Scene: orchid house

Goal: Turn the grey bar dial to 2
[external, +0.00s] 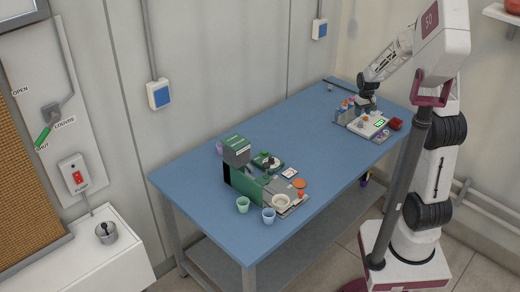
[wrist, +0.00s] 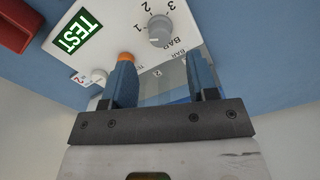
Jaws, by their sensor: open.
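The grey bar dial (wrist: 159,30) is a small round knob on a white panel (wrist: 195,45), with printed BAR and the numbers 1, 2 and 3 beside it. I cannot tell which number it points to. My gripper (wrist: 162,65) is open, with its two blue-grey fingers apart and nothing between them. In the wrist view the dial lies beyond the fingertips, between their lines, not touched. In the external view my gripper (external: 367,105) is over the back part of the panel unit (external: 362,127) at the far right of the table; the dial is too small there to make out.
Beside the dial are a green TEST sign (wrist: 77,33), an orange-tipped part (wrist: 126,57), a smaller white knob (wrist: 97,76) and a red block (wrist: 17,22). The blue table (external: 310,125) is clear between this unit and a green machine (external: 243,182) with cups nearby.

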